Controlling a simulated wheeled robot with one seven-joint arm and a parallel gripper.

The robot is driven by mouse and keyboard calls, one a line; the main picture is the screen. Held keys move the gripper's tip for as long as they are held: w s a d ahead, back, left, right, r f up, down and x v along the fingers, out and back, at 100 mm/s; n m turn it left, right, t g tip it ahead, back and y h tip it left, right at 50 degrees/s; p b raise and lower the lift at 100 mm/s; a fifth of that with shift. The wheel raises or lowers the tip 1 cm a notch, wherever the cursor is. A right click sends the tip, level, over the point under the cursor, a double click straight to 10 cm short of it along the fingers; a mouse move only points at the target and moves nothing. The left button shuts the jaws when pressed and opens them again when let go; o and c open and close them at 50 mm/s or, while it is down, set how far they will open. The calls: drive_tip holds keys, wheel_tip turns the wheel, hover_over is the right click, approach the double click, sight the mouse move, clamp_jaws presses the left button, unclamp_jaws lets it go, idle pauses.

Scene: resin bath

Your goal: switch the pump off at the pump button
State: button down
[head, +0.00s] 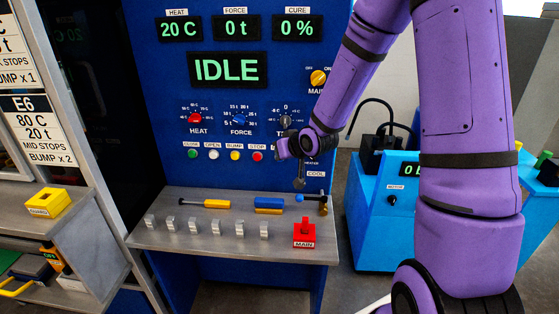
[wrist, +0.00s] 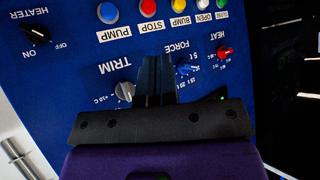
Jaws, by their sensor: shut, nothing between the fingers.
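The pump button is a round blue button (wrist: 108,13) above the label PUMP, at the top of the wrist view, where the panel appears upside down. It lies beyond my fingertips and to their left, apart from them in the picture. My gripper (wrist: 155,62) is shut and empty, its dark fingers in front of the panel between the TRIM and FORCE knobs. In the head view my gripper (head: 299,184) points downward in front of the lower right of the blue panel (head: 160,80). The pump button is not visible there, seemingly hidden behind my wrist.
A red stop button (wrist: 148,8) sits beside the pump button, with several other buttons past it. The display (head: 227,69) reads IDLE. Below, a grey shelf (head: 180,235) holds tools and a red MAIN block (head: 304,233). A blue unit (head: 375,220) stands right.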

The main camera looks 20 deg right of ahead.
wheel_tip(320, 180, down, 13)
drive_tip(key=w+m+t+y, duration=0.2)
drive_tip(key=m+t, duration=0.3)
drive_tip(key=shift+w+a+r, duration=0.15)
drive_tip(key=shift+w+r, duration=0.05)
drive_tip(key=shift+w, duration=0.15)
drive_tip(key=shift+w+d, duration=0.75)
drive_tip(key=shift+w, duration=0.5)
drive_tip(key=shift+w+d, duration=0.75)
drive_tip(key=shift+w, duration=0.55)
drive_tip(key=shift+w+d, duration=0.75)
drive_tip(key=shift+w, duration=0.5)
drive_tip(key=shift+w, duration=0.1)
drive_tip(key=shift+w+d, duration=0.2)
drive_tip(key=shift+w, duration=0.05)
drive_tip(key=shift+w+d, duration=0.25)
drive_tip(key=shift+w, duration=0.2)
idle(0.4)
drive_tip(key=shift+s, duration=0.1)
drive_tip(key=shift+s+a, duration=0.45)
drive_tip(key=shift+s, duration=0.25)
